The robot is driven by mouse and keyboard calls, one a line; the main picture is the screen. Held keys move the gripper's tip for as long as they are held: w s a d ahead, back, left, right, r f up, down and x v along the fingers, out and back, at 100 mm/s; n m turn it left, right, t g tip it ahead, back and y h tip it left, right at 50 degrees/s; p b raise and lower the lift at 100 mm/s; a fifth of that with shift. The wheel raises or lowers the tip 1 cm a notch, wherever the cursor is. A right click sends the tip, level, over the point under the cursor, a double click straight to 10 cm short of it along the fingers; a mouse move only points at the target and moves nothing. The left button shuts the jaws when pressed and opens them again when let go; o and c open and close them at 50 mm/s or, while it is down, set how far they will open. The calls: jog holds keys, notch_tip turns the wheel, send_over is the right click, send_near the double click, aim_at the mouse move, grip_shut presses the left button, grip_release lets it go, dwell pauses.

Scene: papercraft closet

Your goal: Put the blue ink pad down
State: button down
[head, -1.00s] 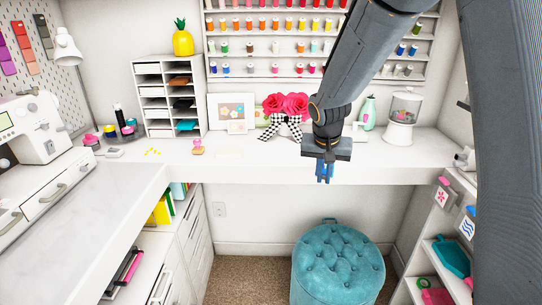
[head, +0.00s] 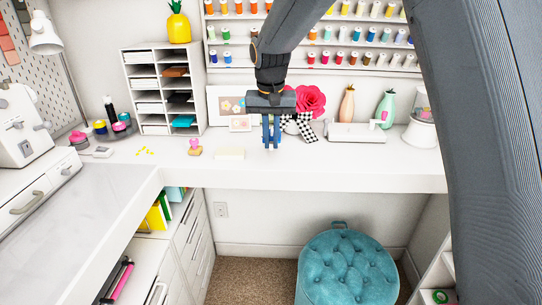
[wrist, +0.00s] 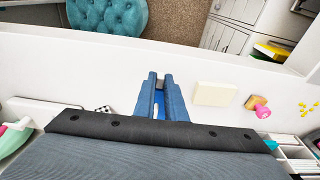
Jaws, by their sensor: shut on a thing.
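My gripper (head: 271,147) points down over the white desk (head: 330,172), in front of the pink flowers. In the wrist view my gripper (wrist: 161,76) has its two blue-grey fingers close together. The blue ink pad (wrist: 159,101) shows as a small patch of blue between them, and the fingers are shut on it. Most of the pad is hidden by the fingers. In the head view I cannot tell it apart from the fingers, nor how high it is above the desk.
A cream block (head: 229,154) lies left of my gripper, with a pink-handled stamp (head: 194,148) beyond it. Flowers with a checked bow (head: 310,100) and a framed picture (head: 226,104) stand behind. Bare desk lies to the right. A teal stool (head: 348,270) stands below.

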aim_at(272, 167)
jog(key=shift+d+f+p, duration=0.1)
jog(key=shift+f+p, duration=0.6)
jog(key=shift+f, duration=2.4)
jog(key=shift+f, duration=0.15)
jog(key=c, duration=1.8)
grip_release()
notch_tip(272, 167, up, 12)
jog(key=s+b, duration=0.2)
jog(key=b, duration=0.1)
jog(key=shift+g, duration=0.6)
jog(key=s+d+f, duration=0.5)
jog(key=s+d, duration=0.1)
jog(key=s, duration=0.2)
jog(key=s+d+f, duration=0.5)
jog(key=s+d, duration=0.2)
jog(key=s, duration=0.2)
jog(key=s+d+f, duration=0.6)
jog(key=s+d, duration=0.1)
jog(key=s, duration=0.2)
jog(key=shift+s, duration=0.1)
